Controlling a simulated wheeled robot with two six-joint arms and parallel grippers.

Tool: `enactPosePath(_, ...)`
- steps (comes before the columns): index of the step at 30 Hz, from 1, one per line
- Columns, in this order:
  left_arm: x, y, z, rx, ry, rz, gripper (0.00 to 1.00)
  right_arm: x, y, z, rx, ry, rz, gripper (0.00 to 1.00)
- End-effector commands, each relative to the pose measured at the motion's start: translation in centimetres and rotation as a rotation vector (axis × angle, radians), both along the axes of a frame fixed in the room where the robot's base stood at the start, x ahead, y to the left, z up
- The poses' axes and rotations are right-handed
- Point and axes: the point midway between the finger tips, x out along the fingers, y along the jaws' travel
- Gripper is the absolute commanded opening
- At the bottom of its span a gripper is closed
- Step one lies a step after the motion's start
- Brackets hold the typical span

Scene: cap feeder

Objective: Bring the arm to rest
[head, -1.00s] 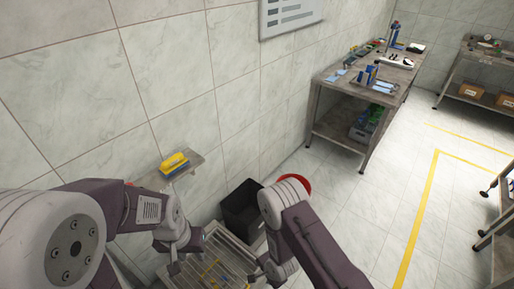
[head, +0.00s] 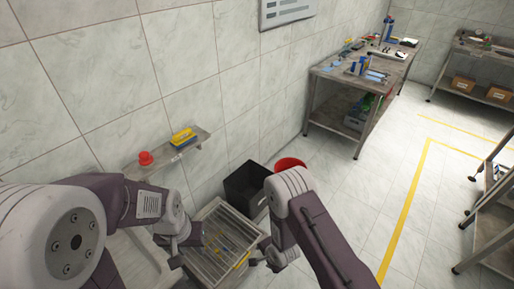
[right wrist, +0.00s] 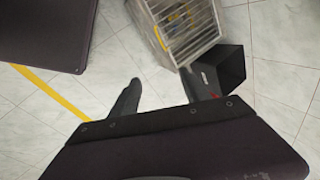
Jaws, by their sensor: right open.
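My left arm comes in from the left in the head view, bent, with its gripper (head: 176,258) hanging low at the left side of the slatted feeder tray. Its fingers are small and dark there, and I cannot tell how far apart they are. My right arm comes in from the bottom, and its gripper is mostly hidden behind its own links in the head view. In the right wrist view the right gripper (right wrist: 165,90) is open, its two dark fingers apart with only floor between them.
The slatted tray (head: 236,226) stands below, beside a black bin (head: 240,180) and a red bucket (head: 288,163). A wall shelf (head: 200,139) holds a red object (head: 146,158) and a yellow-blue one (head: 182,136). A workbench (head: 335,72) stands farther back. Open floor lies at right.

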Motion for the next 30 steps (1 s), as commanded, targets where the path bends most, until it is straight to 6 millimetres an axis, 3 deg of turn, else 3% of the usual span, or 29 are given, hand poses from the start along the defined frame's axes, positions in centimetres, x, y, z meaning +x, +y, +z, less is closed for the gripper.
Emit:
enactPosePath(8,0.0,0.0,0.0,0.000,0.000,0.000,0.36,6.6,-0.6,6.8,0.063,-0.148,-0.083,0.55)
enactPosePath(13,0.0,0.0,0.0,0.000,0.000,0.000,0.36,10.5,-2.9,13.7,0.087,-0.253,-0.156,0.55)
enactPosePath(17,0.0,0.0,0.0,0.000,0.000,0.000,0.36,11.8,-6.8,20.6,0.032,-0.323,-0.165,0.55)
enactPosePath(21,0.0,0.0,0.0,0.000,0.000,0.000,0.36,9.4,-11.5,26.4,-0.117,-0.327,-0.065,0.55)
enactPosePath(24,0.0,0.0,0.0,0.000,0.000,0.000,0.36,5.6,-13.9,28.4,-0.235,-0.274,0.075,0.55)
enactPosePath(26,0.0,0.0,0.0,0.000,0.000,0.000,0.36,2.5,-14.8,28.7,-0.302,-0.211,0.202,0.55)
enactPosePath(30,0.0,0.0,0.0,0.000,0.000,0.000,0.36,-4.2,-14.9,26.8,-0.377,-0.021,0.537,0.55)
